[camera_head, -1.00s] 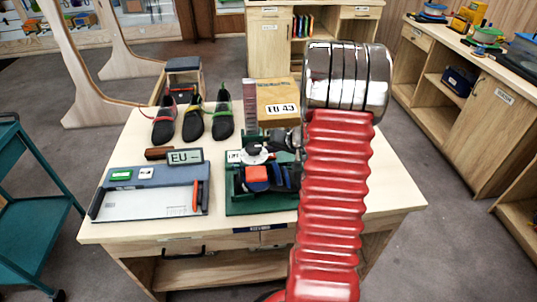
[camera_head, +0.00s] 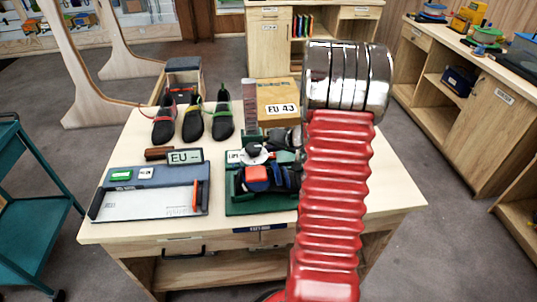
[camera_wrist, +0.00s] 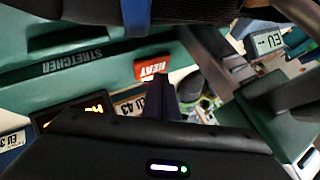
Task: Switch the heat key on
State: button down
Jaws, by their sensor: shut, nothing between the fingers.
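The red heat key (camera_wrist: 151,70), marked HEAT, shows in the wrist view on the green stretcher (camera_wrist: 60,70). My gripper (camera_wrist: 164,86) is shut and empty, its dark fingertips close beside and below the key. I cannot tell whether they touch it. A dark display (camera_wrist: 85,110) with lit orange characters, partly cut off by my gripper's body, lies left of the key. In the head view the green stretcher (camera_head: 240,208) stands on the bench, right of the middle. My red arm hides part of its right side, and the key cannot be made out there.
A grey measuring device (camera_head: 150,206) with an EU display lies left of the stretcher. Several black shoes (camera_head: 193,124) stand behind it. A cardboard box (camera_head: 270,94) marked EU 43 is at the back. The bench's (camera_head: 390,190) right side is clear. A teal cart (camera_head: 30,215) stands left.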

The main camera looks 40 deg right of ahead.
aim_at(270, 156)
jog(key=shift+r, duration=0.25)
jog(key=shift+r, duration=0.1)
jog(key=shift+r, duration=2.9)
